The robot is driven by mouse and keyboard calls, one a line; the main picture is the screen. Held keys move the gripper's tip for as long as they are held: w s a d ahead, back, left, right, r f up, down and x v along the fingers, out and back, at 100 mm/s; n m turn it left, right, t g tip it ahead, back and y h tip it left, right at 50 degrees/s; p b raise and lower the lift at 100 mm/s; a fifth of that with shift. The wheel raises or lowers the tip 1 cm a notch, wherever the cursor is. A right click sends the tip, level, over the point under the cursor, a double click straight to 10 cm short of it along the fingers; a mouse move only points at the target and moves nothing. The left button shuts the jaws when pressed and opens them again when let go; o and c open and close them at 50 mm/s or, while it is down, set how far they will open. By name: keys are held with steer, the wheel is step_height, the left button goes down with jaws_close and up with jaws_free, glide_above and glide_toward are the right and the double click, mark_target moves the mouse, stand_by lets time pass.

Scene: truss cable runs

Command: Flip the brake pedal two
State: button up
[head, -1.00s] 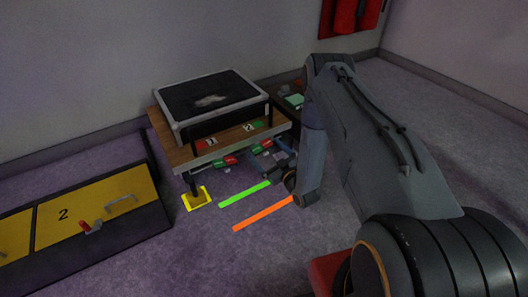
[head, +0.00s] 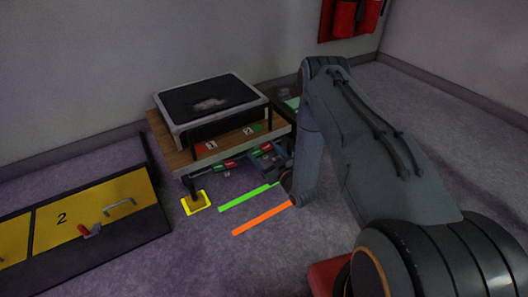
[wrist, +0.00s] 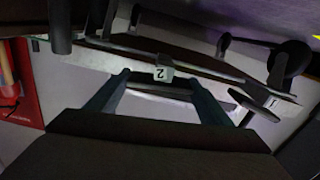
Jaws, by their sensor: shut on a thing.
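The wooden pedal bench (head: 178,160) stands against the wall in the head view, with a red plate 1 and a green plate 2 on its top. Brake pedal two (wrist: 160,92) is the dark crossbar under the white 2 tag in the wrist view. My gripper (wrist: 160,82) has its two blue-grey fingers at either end of this bar and is shut on it. In the head view my gripper (head: 275,161) is under the bench's right side, partly hidden by my arm. A tag 1 (wrist: 272,101) sits on a neighbouring dark part to the right.
A black-topped case (head: 210,98) rests on the bench. Green (head: 245,197) and orange (head: 263,218) strips lie on open floor. A yellow cabinet (head: 90,210) is at left.

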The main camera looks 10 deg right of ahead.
steer(key=m+p, duration=0.2)
steer(key=m, duration=0.1)
steer(key=shift+d+m, duration=0.1)
steer(key=shift+m, duration=0.3)
steer(key=o, duration=1.1)
steer(key=shift+c, duration=0.2)
steer(key=p+v, duration=0.3)
steer(key=v, duration=0.4)
steer(key=shift+s+p, duration=0.3)
steer(key=shift+s, duration=0.05)
steer(key=shift+d, duration=0.15)
